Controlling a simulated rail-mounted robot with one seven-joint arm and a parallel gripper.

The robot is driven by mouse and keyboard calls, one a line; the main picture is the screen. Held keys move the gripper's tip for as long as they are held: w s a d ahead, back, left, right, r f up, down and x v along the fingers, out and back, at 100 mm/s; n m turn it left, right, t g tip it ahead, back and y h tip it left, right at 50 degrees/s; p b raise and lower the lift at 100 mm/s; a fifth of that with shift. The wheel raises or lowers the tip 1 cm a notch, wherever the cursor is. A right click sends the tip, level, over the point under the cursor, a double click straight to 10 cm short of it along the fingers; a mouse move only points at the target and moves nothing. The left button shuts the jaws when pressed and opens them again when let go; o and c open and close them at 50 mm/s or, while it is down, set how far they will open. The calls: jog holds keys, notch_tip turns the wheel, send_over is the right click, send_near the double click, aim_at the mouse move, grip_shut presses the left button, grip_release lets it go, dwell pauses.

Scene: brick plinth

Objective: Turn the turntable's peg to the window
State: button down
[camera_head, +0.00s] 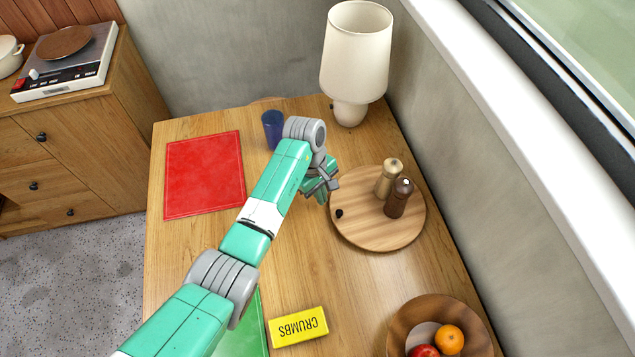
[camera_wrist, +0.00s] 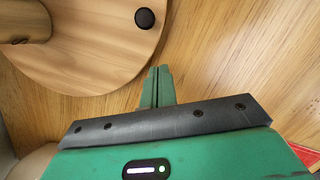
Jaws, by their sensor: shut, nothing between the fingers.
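The turntable (camera_head: 375,235) is a round wooden board on the right of the table, and its rim also shows in the wrist view (camera_wrist: 90,75). Its small black peg (camera_head: 339,213) stands near the board's left edge; in the wrist view the peg (camera_wrist: 145,18) is beyond my fingertips. A light wooden mill (camera_head: 389,178) and a dark brown mill (camera_head: 398,198) stand on the board. My gripper (camera_head: 322,195) is shut and empty, just off the board's left edge, apart from the peg. In the wrist view the closed fingers (camera_wrist: 158,72) are beside the rim. The window (camera_head: 590,40) is at the upper right.
A lamp (camera_head: 355,60) stands behind the turntable, with a blue cup (camera_head: 273,128) to its left. A red mat (camera_head: 205,175) lies at left. A yellow CRUMBS box (camera_head: 298,327) and a fruit bowl (camera_head: 400,320) are in front. Bare table lies between turntable and box.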

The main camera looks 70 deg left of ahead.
aim_at(334, 213)
jog(key=shift+w+d+r, duration=0.1)
jog(key=shift+w+d, duration=0.4)
jog(key=shift+d, duration=0.35)
jog(key=shift+w+d+r, duration=0.1)
jog(key=shift+w+d, duration=0.35)
jog(key=shift+d, duration=0.4)
jog(key=shift+r+p, duration=0.1)
jog(key=shift+p, duration=0.3)
